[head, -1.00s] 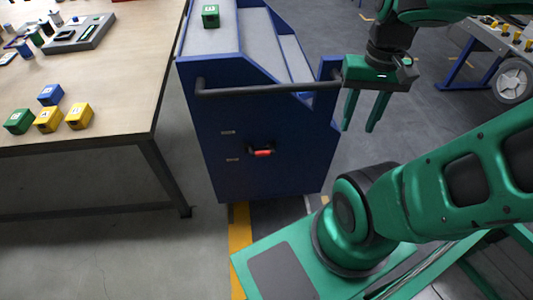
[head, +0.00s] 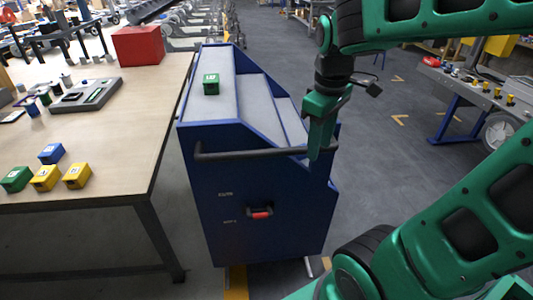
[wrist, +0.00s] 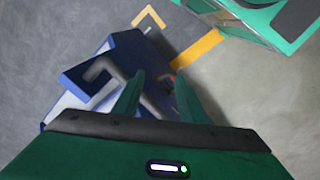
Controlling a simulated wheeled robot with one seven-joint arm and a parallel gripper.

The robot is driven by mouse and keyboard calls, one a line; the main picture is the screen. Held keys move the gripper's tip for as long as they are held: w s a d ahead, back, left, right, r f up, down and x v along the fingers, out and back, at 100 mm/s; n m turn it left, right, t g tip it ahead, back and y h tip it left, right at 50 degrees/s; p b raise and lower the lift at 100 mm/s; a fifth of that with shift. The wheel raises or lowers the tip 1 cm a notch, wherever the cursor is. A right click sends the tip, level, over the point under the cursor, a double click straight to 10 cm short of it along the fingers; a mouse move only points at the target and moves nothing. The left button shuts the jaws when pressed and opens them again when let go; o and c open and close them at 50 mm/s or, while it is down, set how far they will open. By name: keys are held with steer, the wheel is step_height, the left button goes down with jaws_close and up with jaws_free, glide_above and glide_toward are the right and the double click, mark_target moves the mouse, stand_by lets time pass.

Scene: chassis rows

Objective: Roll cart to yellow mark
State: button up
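The blue cart (head: 255,195) stands beside the workbench, its dark bar handle (head: 235,154) across the near end. A red-and-black latch (head: 260,212) is on its near panel. A green box (head: 211,84) sits on its top. My gripper (head: 318,150) is at the handle's right end. In the wrist view my gripper (wrist: 160,78) has its fingers apart, with the handle (wrist: 102,68) close beneath them; I cannot tell whether it lies between the fingers. Yellow floor tape (head: 236,282) shows at the cart's near base and in the wrist view (wrist: 200,47).
The workbench (head: 125,125) on the left holds yellow, green and blue boxes, a grey tray (head: 85,95) and a red bin (head: 138,45). Open floor (head: 375,160) lies right of the cart, with yellow corner marks (head: 399,119). Another table (head: 470,90) stands at the right.

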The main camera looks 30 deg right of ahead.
mark_target(268, 150)
steer(key=w+a+r+n+t, duration=0.1)
steer(key=w+a+r+n, duration=0.3)
steer(key=w+a+n, duration=0.5)
steer(key=shift+n, duration=0.4)
steer(key=w+f, duration=0.1)
steer(key=f, duration=0.2)
steer(key=w+d+f, duration=0.1)
steer(key=f, duration=0.3)
steer(key=w+f, duration=0.1)
steer(key=f, duration=0.3)
steer(key=shift+d, duration=0.3)
steer(key=shift+c, duration=0.7)
steer(key=shift+w, duration=0.1)
jaws_close()
